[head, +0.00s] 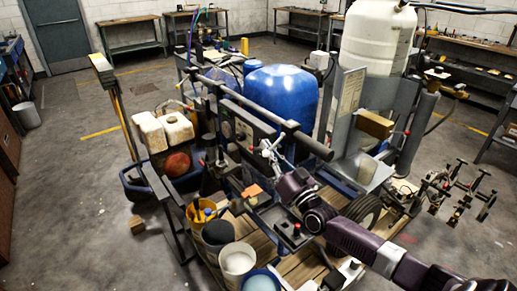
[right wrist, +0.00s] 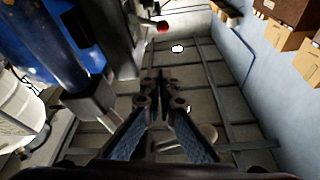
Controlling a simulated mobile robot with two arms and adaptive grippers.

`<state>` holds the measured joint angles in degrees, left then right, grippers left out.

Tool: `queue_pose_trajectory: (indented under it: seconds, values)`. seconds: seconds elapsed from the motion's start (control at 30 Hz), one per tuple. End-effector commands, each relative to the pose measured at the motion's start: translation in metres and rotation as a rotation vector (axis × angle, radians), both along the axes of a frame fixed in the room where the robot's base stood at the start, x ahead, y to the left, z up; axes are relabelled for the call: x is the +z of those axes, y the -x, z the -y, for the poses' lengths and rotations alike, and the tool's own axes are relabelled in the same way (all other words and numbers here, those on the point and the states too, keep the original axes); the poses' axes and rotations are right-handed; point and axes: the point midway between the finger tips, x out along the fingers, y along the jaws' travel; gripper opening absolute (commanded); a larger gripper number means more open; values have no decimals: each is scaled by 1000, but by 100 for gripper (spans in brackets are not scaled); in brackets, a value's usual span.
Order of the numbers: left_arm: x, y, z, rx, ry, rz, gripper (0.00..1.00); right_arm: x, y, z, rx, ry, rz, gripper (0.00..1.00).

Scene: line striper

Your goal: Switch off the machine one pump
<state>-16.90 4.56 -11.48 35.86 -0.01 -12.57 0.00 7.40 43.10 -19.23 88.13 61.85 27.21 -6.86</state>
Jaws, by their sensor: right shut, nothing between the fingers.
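The line striper has a blue tank (head: 282,100) and a taller white tank (head: 378,38) behind it. A dark panel (head: 240,131) with small round details sits on its front under a long black bar; I cannot make out which part is the pump switch. My right arm reaches in from the lower right. My right gripper (head: 267,149) is close in front of the panel's right end; contact cannot be told. In the right wrist view the fingers of my right gripper (right wrist: 160,88) are together and empty. My left gripper is not in view.
Buckets, including a white one (head: 237,262), stand on the machine's near deck. A small dark box with a red knob (head: 297,229) is near my forearm. A red round part (right wrist: 162,27) shows beyond the fingers in the wrist view. Open concrete floor (head: 75,200) lies left.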

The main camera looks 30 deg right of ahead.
Motion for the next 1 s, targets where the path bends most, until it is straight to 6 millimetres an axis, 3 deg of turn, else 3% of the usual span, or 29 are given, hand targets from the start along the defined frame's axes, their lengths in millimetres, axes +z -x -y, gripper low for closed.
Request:
queue_pose_trajectory:
  seconds: [0.1, 0.3, 1.0]
  values:
    - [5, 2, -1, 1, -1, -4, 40, 10, -19, -1, 0, 0, 2, 0]
    - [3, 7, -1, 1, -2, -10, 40, -18, -31, -8, -1, 1, -1, 0]
    - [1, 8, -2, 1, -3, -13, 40, -29, -36, -12, 1, 14, 1, 0]
